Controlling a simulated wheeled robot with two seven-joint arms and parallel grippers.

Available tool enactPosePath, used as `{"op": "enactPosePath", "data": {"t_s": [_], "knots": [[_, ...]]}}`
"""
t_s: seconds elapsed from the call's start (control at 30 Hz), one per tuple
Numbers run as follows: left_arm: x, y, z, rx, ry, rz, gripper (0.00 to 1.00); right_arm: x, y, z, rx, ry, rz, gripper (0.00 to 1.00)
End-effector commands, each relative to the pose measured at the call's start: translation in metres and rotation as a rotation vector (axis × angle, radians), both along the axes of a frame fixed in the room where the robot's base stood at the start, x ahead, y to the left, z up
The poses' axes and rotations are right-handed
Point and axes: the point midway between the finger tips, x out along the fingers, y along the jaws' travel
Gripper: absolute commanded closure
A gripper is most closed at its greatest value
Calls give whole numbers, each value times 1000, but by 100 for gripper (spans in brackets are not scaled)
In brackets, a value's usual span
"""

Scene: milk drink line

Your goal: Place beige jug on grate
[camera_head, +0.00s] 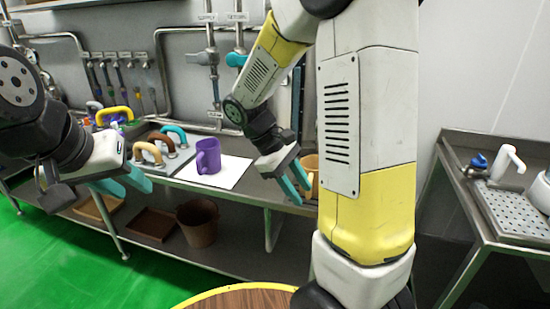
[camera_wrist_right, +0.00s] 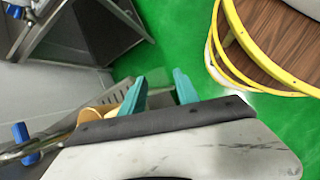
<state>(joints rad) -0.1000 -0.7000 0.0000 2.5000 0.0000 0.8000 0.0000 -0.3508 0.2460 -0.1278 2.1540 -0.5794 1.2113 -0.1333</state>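A tan-beige jug (camera_head: 309,163) stands at the right end of the steel counter in the head view, partly hidden behind my right arm. My right gripper (camera_head: 297,186) is beside it with teal fingers spread. In the right wrist view, a tan piece of the jug (camera_wrist_right: 93,113) shows left of the fingers (camera_wrist_right: 158,90), and green floor shows between them. A perforated metal grate (camera_head: 517,212) lies on the right-hand steel table. My left gripper (camera_head: 124,184) is at the left, in front of the counter, teal fingers apart and empty.
A purple mug (camera_head: 208,156) stands on a white mat (camera_head: 232,171). Brown, beige and teal handles stand on a grey block left of it. A white tap (camera_head: 508,160) rises behind the grate. A brown bucket (camera_head: 198,224) is on the lower shelf. A yellow-rimmed wooden round top (camera_head: 245,299) is in front.

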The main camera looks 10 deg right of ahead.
Motion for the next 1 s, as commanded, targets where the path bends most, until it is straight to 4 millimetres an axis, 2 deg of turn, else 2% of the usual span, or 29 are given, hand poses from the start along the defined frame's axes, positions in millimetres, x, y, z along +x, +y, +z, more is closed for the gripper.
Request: {"op": "enactPosePath", "data": {"t_s": [0.03, 0.2, 0.5, 0.7, 1.0], "knots": [[0, 0, 0, 0, 0, 0, 64, -9, 2, 13, 71, -69, -54, 63], [0, 0, 0, 0, 0, 0, 64, -36, 19, 48, 300, -288, -222, 63], [0, 0, 0, 0, 0, 0, 64, -73, 47, 108, 639, -672, -473, 63], [0, 0, 0, 0, 0, 0, 64, -84, 56, 129, 751, -809, -552, 63], [0, 0, 0, 0, 0, 0, 64, -86, 57, 132, 769, -830, -566, 63]]}}
